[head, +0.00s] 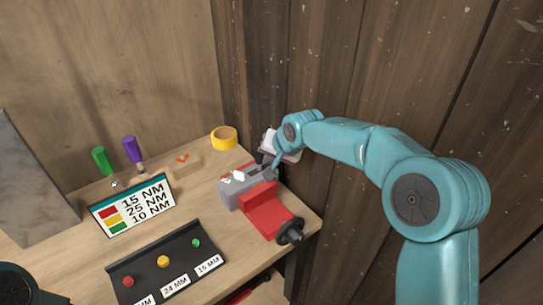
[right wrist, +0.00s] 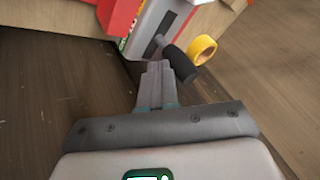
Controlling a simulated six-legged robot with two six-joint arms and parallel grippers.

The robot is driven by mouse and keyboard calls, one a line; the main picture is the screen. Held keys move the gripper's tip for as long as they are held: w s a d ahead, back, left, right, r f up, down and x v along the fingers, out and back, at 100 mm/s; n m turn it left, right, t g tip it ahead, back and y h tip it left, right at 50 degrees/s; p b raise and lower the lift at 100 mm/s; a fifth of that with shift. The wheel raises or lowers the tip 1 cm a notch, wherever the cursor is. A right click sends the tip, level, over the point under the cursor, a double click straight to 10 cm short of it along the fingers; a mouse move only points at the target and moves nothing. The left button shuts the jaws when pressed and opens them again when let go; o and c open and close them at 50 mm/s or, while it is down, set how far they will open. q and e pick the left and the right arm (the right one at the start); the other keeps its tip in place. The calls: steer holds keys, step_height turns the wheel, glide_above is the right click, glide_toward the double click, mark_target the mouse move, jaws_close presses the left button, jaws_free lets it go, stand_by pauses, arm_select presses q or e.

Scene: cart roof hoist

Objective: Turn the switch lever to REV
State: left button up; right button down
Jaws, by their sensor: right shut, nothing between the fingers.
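In the right wrist view a black cylindrical lever (right wrist: 180,63) sticks out of a slot in a grey panel (right wrist: 150,24). The panel bears small green and red markings that I cannot read, so I cannot tell which position the lever is at. My right gripper (right wrist: 158,72) is shut and empty. Its fingertips are just left of the lever and very close to it; I cannot tell if they touch. In the head view the right gripper (head: 276,162) is at the back right of a grey body (head: 238,190) on the bench, and the lever is hidden there. My left gripper is out of view.
Beside the grey body is a red block (head: 265,214) with a black knob (head: 289,231). A yellow tape roll (head: 224,137) lies behind. A label stand (head: 131,207) and a black button tray (head: 155,262) are left. Wooden walls close the back and right.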

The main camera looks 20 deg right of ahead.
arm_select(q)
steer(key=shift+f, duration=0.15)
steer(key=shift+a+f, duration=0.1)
arm_select(e)
steer(key=shift+s+a, duration=0.1)
steer(key=shift+a, duration=0.1)
